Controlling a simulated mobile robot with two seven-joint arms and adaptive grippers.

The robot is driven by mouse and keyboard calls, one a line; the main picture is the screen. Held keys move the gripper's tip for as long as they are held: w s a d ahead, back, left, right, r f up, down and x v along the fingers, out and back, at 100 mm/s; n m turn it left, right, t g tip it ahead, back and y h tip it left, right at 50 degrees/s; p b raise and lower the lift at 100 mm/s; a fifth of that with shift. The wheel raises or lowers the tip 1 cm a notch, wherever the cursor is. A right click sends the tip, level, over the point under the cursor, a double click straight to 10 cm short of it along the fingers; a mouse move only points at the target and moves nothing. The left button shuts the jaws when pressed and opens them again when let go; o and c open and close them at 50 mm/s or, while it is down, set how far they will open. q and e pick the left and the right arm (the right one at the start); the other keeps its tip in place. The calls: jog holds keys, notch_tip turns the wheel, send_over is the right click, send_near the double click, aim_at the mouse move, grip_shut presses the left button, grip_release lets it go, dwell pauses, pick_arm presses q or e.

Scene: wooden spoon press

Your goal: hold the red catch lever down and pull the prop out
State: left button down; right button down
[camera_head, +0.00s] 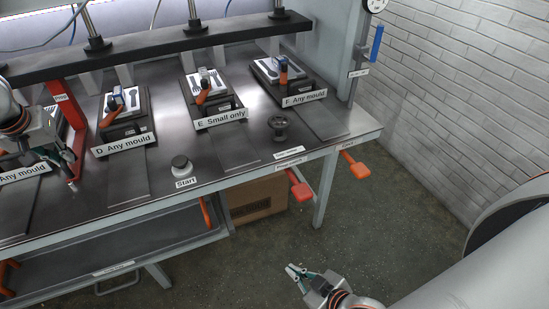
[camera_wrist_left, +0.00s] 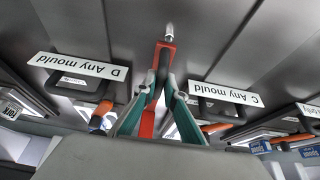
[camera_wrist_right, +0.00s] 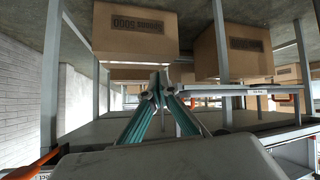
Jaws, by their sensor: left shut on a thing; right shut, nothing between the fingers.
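The red prop (camera_head: 75,110), with a "Prop" label near its top, stands upright under the dark press beam at the left of the head view. My left gripper (camera_head: 69,156) is shut on its lower part; the red prop (camera_wrist_left: 165,60) also shows between the fingers in the left wrist view. The red catch lever (camera_head: 300,188) sticks out below the bench's front edge. An orange lever (camera_head: 355,168) is to its right. My right gripper (camera_head: 292,270) is shut and empty, in front of and below the red lever, clearly apart from it.
The dark beam (camera_head: 150,45) spans the bench above several mould stations. A Start button (camera_head: 181,166) and a black knob (camera_head: 279,125) stand on the bench top. A cardboard box (camera_head: 258,203) is under the bench. Open floor surrounds my right gripper.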

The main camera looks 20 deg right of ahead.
pick_arm(q)
jog(key=shift+f, duration=0.1)
pick_arm(e)
jog(key=w+a+r+n+g+y, duration=0.2)
jog(key=w+a+r+n, duration=0.35)
jog(key=r+n, duration=0.2)
jog(key=w+a+r+n+g+y, duration=0.2)
jog(key=w+a+r+n, duration=0.3)
jog(key=w+r+n, duration=0.25)
pick_arm(q)
jog(key=shift+s, duration=0.1)
pick_arm(e)
jog(key=s+d+r+n+g+h, duration=0.1)
jog(key=d+r+n+g+h, duration=0.15)
jog(key=d+r+n, duration=0.55)
jog(key=s+d+r+n+g+h, duration=0.15)
jog(key=d+r+n+h, duration=0.25)
jog(key=d+r+n, duration=0.5)
pick_arm(q)
jog(key=shift+f, duration=0.1)
pick_arm(e)
jog(key=shift+m, duration=0.4)
jog(key=x, duration=0.3)
jog(key=d+x, duration=0.1)
jog(key=x, duration=0.5)
jog(key=shift+s+d+f, duration=0.3)
jog(key=shift+f, duration=0.05)
